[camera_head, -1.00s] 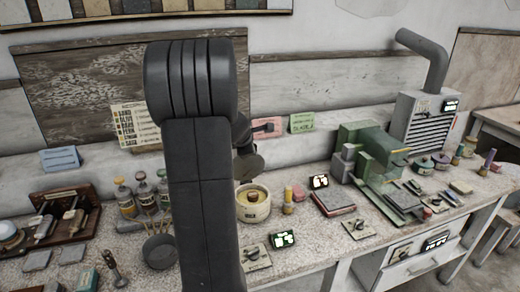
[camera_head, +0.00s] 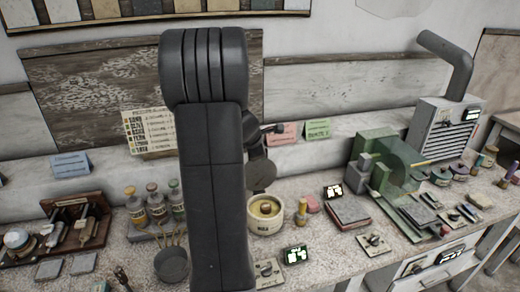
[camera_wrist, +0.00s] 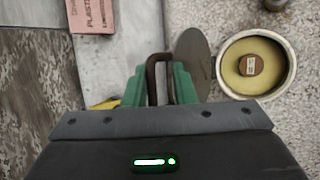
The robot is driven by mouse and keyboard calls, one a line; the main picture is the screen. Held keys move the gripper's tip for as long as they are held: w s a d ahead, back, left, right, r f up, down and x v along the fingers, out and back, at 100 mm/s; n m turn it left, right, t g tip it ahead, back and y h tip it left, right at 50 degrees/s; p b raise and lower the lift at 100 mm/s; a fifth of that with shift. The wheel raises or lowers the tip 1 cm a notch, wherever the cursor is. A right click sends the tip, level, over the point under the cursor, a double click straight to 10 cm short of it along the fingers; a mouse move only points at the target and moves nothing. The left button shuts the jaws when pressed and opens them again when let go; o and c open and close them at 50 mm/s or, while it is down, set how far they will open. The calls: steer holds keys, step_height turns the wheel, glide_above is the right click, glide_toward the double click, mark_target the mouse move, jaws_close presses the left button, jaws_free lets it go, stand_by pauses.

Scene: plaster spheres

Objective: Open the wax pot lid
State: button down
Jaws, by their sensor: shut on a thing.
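The wax pot (camera_head: 252,226), a cream round tub, stands uncovered on the bench just right of my arm. The wrist view shows the pot (camera_wrist: 228,88) at the right, with yellow wax and a small brown round piece in its middle. My gripper (camera_wrist: 160,84) is shut on the dark looped handle of the wax pot lid (camera_wrist: 192,58). The lid is a grey-brown disc, tilted steeply and apart from the pot. In the head view the lid (camera_head: 260,177) hangs above the pot's rim. My arm hides most of the gripper there.
A pink card (camera_head: 282,134) and a green card (camera_head: 317,128) stand behind. A green machine (camera_head: 385,165) is on the right. A dark pan (camera_head: 171,265) and several bottles (camera_head: 156,205) are left of my arm. A small lit display (camera_head: 296,255) sits in front of the pot.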

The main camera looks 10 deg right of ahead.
steer(key=shift+s+f, duration=0.1)
steer(key=shift+f, duration=0.1)
steer(key=c, duration=1.5)
jaws_free()
steer(key=shift+c, duration=0.2)
steer(key=shift+w+d+f, duration=0.1)
steer(key=shift+w+d, duration=0.05)
steer(key=shift+w, duration=0.05)
steer(key=v, duration=1.4)
steer(key=shift+w, duration=0.1)
steer(key=x, duration=1.3)
steer(key=shift+w+d+f, duration=0.1)
steer(key=shift+w+f, duration=0.05)
steer(key=shift+f, duration=0.15)
